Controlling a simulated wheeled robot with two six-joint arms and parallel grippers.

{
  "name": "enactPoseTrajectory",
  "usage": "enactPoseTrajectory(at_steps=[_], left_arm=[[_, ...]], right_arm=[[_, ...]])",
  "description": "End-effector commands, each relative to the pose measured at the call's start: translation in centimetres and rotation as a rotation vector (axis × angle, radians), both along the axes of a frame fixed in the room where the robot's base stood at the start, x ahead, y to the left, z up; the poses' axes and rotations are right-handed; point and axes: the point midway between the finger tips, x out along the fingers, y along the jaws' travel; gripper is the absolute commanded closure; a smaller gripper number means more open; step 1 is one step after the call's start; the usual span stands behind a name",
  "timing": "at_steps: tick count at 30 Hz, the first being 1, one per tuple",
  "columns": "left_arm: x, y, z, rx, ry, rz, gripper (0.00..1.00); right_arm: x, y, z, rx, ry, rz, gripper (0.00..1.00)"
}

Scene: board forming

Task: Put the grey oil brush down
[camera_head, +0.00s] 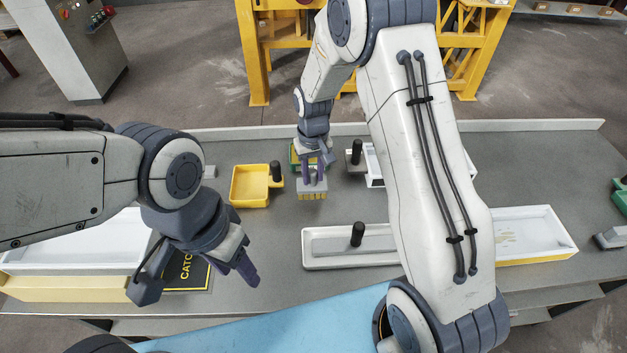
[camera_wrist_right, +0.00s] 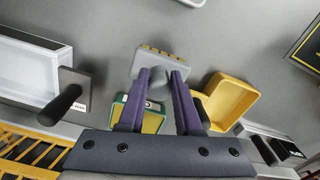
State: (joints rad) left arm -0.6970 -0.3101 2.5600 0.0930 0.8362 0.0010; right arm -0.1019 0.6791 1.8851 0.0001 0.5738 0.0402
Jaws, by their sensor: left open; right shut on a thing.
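The grey oil brush (camera_head: 312,188) is a grey block with yellowish bristles, over the back middle of the grey table. My right gripper (camera_head: 313,178) is shut on it from above. In the right wrist view the brush (camera_wrist_right: 162,64) shows just beyond the fingertips, its grip between the two purple fingers (camera_wrist_right: 163,80). I cannot tell whether the bristles touch the table. A green-rimmed tray (camera_head: 294,157) with a yellow inside lies just behind the brush, partly hidden by my right gripper. My left gripper (camera_head: 197,282) is open and empty over the front left.
A yellow tray (camera_head: 244,187) lies left of the brush. A black-handled grey tool (camera_head: 355,158) and a white tray (camera_head: 375,172) are at the right. A long white tray (camera_head: 308,262) lies in front. A black mat (camera_head: 188,272) is near my left gripper.

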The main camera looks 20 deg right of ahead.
Motion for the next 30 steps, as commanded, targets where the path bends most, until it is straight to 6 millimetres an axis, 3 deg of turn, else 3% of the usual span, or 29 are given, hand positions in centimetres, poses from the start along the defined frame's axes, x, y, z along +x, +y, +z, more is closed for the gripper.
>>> enactPoseTrajectory(at_steps=[7,20,21,22,30], left_arm=[[0.0,0.0,1.3,0.000,0.000,0.001,0.50],[0.0,0.0,0.9,0.000,0.000,0.001,0.50],[0.0,0.0,1.0,0.000,0.000,0.001,0.50],[0.0,0.0,1.0,0.000,0.000,0.000,0.50],[0.0,0.0,1.0,0.000,0.000,0.000,0.50]], right_arm=[[-0.1,0.0,-3.3,0.000,0.005,0.001,1.00],[0.0,0.0,-4.1,0.000,0.001,0.001,1.00],[0.0,0.0,-4.0,0.000,0.001,0.001,0.52],[0.0,0.0,-4.0,0.000,0.001,0.001,0.40],[-0.1,0.0,-4.0,0.000,0.001,0.001,0.37]])
